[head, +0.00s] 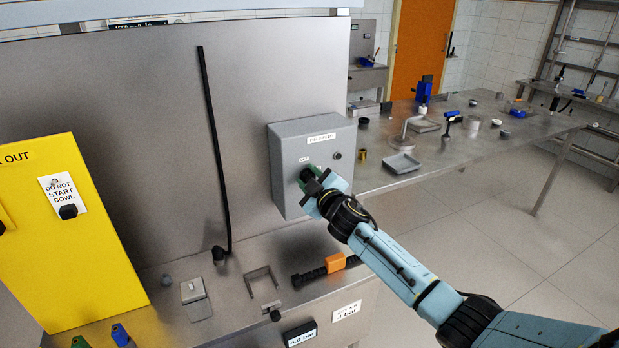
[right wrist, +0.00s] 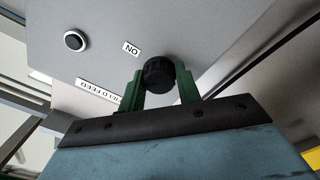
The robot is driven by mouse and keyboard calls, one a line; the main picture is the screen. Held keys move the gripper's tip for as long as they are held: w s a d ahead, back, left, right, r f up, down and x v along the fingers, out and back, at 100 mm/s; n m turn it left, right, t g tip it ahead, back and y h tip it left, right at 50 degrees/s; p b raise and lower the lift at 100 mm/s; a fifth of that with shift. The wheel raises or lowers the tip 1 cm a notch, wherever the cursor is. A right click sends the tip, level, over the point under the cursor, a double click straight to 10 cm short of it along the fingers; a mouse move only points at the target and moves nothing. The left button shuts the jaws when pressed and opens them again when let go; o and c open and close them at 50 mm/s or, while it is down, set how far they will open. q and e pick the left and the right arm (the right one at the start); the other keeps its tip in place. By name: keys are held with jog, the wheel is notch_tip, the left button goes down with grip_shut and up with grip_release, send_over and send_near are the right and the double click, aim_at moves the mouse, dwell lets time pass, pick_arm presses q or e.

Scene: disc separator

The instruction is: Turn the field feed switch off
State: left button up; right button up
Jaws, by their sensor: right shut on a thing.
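The grey field feed box (head: 287,165) is mounted on the steel panel, with a "FIELD FEED" label at its top. In the right wrist view the box face (right wrist: 190,30) shows tilted, with a black round switch knob (right wrist: 158,72) and an "ON" label (right wrist: 131,49) beside it. My right gripper (head: 309,179) is at the box's front, its green fingers on either side of the knob. In the right wrist view the gripper (right wrist: 160,85) is shut on the knob. In the head view the gripper hides most of the knob. My left gripper is not in view.
A black round button (head: 336,155) sits right of the knob on the box. A yellow lockout board (head: 75,270) stands at left. An orange-and-black handle (head: 335,262) lies on the steel bench below. A long table (head: 470,150) with small parts extends right.

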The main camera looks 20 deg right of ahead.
jog(key=n, duration=0.4)
jog(key=shift+n, duration=0.3)
jog(key=shift+f+n, duration=0.1)
jog(key=shift+n, duration=1.8)
jog(key=o, duration=1)
jog(key=shift+s, duration=0.1)
jog(key=s, duration=1.3)
jog(key=shift+s, duration=0.1)
